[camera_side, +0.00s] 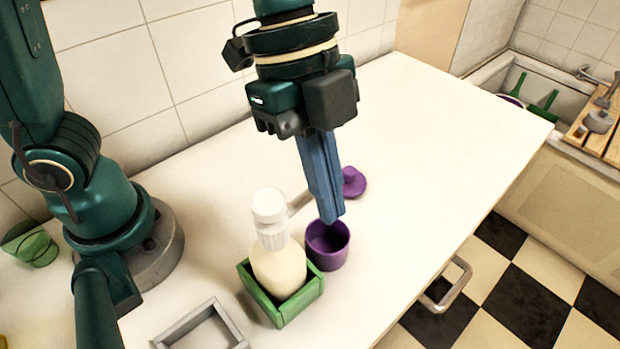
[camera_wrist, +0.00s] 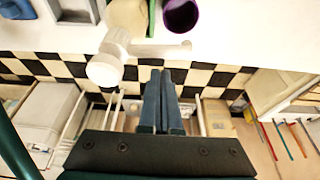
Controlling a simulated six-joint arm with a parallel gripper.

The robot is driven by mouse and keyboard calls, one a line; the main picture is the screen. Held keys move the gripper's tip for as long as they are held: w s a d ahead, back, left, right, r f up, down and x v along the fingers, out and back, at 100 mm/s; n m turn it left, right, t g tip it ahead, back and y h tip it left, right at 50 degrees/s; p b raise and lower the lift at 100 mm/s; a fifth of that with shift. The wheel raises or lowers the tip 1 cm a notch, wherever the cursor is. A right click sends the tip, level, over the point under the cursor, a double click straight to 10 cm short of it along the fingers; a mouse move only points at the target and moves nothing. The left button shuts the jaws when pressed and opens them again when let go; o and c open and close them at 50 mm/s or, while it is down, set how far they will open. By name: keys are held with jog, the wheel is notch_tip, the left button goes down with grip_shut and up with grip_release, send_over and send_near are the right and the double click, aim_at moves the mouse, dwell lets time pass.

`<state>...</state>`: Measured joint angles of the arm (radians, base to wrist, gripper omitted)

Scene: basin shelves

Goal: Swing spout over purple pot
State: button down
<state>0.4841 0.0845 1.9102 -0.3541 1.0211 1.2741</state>
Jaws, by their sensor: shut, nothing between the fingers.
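A cream bottle (camera_side: 278,268) with a white pump head (camera_side: 268,205) stands upright in a green box (camera_side: 262,300). Its spout (camera_side: 300,201) points up and right, its end meeting the outline of my fingers. In the wrist view the pump head (camera_wrist: 105,65) is at left and the spout (camera_wrist: 155,50) runs right, just beyond my fingertips. The purple pot (camera_side: 328,258) stands right of the box; it shows at the top of the wrist view (camera_wrist: 180,18). My gripper (camera_side: 332,218) is shut and empty, its tips above the pot in the side picture. Contact with the spout is unclear.
A purple lid-like piece (camera_side: 353,183) lies behind my fingers. A grey frame (camera_side: 200,327) lies at the front, and a green cup (camera_side: 32,246) is at far left. The counter right of the pot is clear up to its edge.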

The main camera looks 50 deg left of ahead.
jog(key=d, duration=0.4)
jog(key=a+r+n+t, duration=0.2)
jog(key=a+r, duration=0.6)
jog(key=r, duration=0.3)
jog(key=s+a+f+n+t+y, duration=0.3)
jog(key=a+f+n, duration=0.7)
jog(key=a+n, duration=0.3)
jog(key=n, duration=0.3)
jog(key=shift+a+f+t+y, duration=0.15)
jog(key=shift+f+t+y, duration=0.15)
jog(key=shift+y, duration=0.1)
